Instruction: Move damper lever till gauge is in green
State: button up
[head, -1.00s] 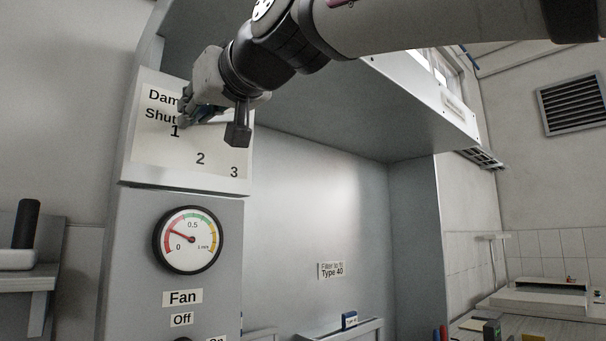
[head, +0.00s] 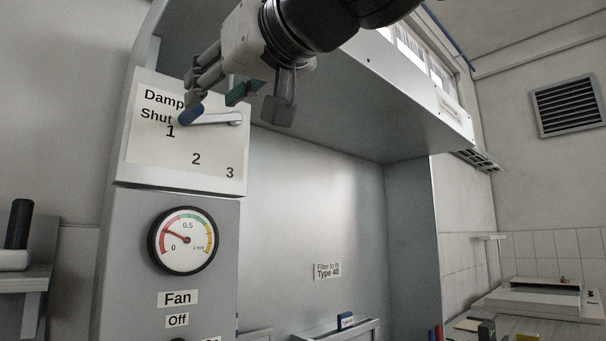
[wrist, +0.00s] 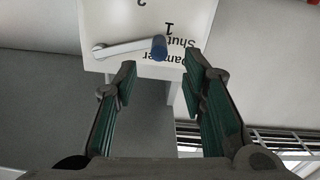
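The damper lever (head: 215,118) is a silver arm with a blue knob (head: 190,116) on the white damper panel (head: 150,160). It lies nearly level, with its knob at the left by "Shut" and "1". The round gauge (head: 182,240) below has its needle in the red part, left of the green band. My gripper (head: 216,97) is in front of the panel's upper part, above the lever. In the wrist view my gripper (wrist: 160,72) is open and empty, and the blue knob (wrist: 159,48) shows just beyond the gap between its fingertips. I cannot tell whether they touch.
The grey hood (head: 330,110) overhangs to the right of the panel, near my arm. A fan label (head: 178,298) is below the gauge. A shelf (head: 25,280) with a dark cylinder (head: 20,223) stands at left. The space in front of the panel is otherwise clear.

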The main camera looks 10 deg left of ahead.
jog(key=v, duration=0.3)
jog(key=shift+s+d, duration=0.1)
jog(key=shift+d, duration=0.05)
dwell(0.4)
jog(key=w+d+f+m+g+h+p, duration=0.1)
jog(key=d+f+m+h+p, duration=0.2)
jog(key=d+f, duration=0.65)
jog(key=w+d+f+m+g+h, duration=0.15)
jog(key=d+f+h, duration=0.4)
jog(key=f, duration=0.75)
jog(key=s+d+f+m+g+h+p, duration=0.1)
jog(key=s+d+f+m+g+h, duration=0.1)
jog(key=s+d+f, duration=0.5)
jog(key=s+d+f+m+g+h+p, duration=0.2)
jog(key=s+d+f+m, duration=0.3)
jog(key=f, duration=1)
jog(key=s+d+g+h, duration=0.1)
jog(key=s+d, duration=0.2)
jog(key=d, duration=0.2)
jog(key=shift+s+d+f, duration=0.2)
jog(key=shift+s+f, duration=0.05)
jog(key=shift+s, duration=0.1)
